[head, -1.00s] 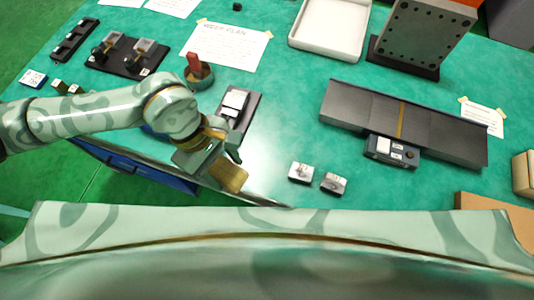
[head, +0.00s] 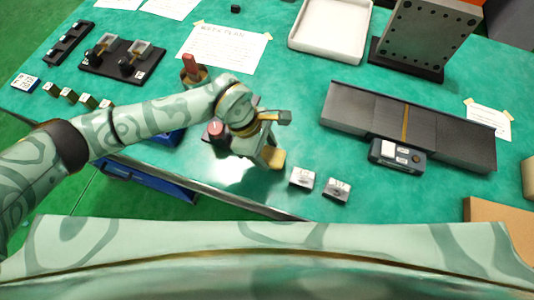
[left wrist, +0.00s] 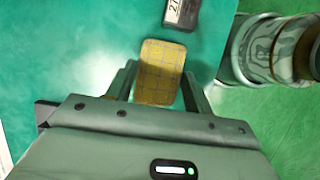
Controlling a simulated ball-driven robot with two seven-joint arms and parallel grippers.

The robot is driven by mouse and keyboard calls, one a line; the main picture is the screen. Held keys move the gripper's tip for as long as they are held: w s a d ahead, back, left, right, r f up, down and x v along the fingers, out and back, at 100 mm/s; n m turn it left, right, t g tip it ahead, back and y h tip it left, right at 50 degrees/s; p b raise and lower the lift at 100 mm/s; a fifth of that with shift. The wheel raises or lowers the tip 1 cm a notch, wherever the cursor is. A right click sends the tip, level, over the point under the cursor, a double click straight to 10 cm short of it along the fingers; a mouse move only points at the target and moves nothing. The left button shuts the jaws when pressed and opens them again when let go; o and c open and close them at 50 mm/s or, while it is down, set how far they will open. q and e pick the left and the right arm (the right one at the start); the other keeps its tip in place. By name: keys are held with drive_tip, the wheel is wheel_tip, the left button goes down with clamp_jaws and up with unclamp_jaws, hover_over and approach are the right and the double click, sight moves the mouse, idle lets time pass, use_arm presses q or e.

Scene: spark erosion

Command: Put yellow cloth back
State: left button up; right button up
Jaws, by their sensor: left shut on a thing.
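The yellow cloth (head: 276,158) is a small flat yellow piece; in the left wrist view (left wrist: 160,72) it shows a grid pattern. My left gripper (head: 267,150) is shut on it and holds it near the table's front edge, just left of two small metal blocks. In the left wrist view the cloth sits between the fingers (left wrist: 160,88), sticking out past their tips. I cannot tell whether the cloth touches the table. My right gripper is not in view.
Two labelled metal blocks (head: 302,178) (head: 337,189) stand right of the gripper. A grey slotted rail unit (head: 365,110) lies farther right, and a white tray (head: 299,39) stands behind. A red-topped item (head: 216,130) is beside my left arm. The green table between gripper and tray is clear.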

sight(264, 151)
use_arm(q)
drive_tip(key=shift+w+d+f+b, duration=0.15)
drive_tip(key=shift+f+b, duration=0.25)
drive_tip(key=shift+f, duration=1.4)
drive_tip(key=shift+f, duration=0.1)
drive_tip(key=o, duration=0.9)
drive_tip(key=shift+r, duration=0.2)
drive_tip(key=p+v, duration=0.2)
drive_tip(key=v, duration=1)
